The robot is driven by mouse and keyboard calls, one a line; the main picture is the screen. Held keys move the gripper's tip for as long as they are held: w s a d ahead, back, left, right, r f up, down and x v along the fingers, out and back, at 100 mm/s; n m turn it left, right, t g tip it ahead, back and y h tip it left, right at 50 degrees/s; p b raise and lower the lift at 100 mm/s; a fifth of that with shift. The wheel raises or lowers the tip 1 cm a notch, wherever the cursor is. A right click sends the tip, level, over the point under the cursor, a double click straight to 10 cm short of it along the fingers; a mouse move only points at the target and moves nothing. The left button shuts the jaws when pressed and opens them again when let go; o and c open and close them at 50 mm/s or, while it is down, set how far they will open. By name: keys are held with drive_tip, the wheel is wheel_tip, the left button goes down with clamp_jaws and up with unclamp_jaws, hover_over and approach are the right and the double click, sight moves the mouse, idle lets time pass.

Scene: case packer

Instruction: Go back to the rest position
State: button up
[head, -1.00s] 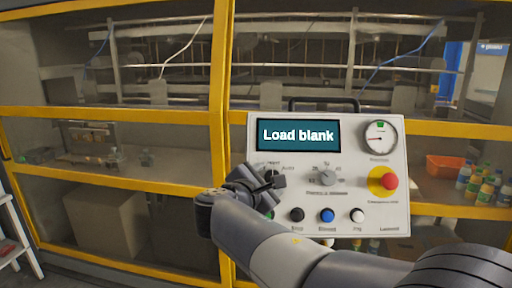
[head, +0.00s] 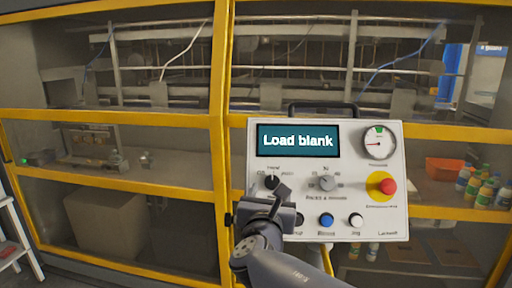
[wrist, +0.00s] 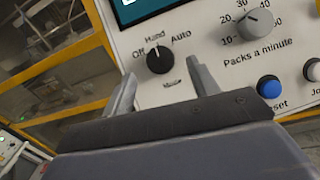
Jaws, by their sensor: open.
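My gripper (head: 268,192) is in front of the lower left of the white control panel (head: 225,190). In the wrist view my gripper (wrist: 160,88) is open, its two fingers apart with nothing between them. The black mode knob (wrist: 160,57), marked Off, Hand and Auto, is just beyond the fingertips and looks clear of them. The knob (head: 272,182) also shows in the head view. The panel's screen (head: 297,140) reads "Load blank". My arm covers part of the panel's lower left edge and a button there.
The panel also bears a packs-a-minute knob (head: 325,183), a red emergency button (head: 387,186), a blue button (head: 326,220), a white button (head: 356,220) and a gauge (head: 378,142). Yellow-framed machine doors (head: 110,118) stand behind. An orange bin (head: 444,169) and bottles are at right.

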drive_tip(key=s+a, duration=0.1)
drive_tip(key=s, duration=0.6)
drive_tip(key=shift+s+b, duration=0.3)
drive_tip(key=shift+b, duration=0.15)
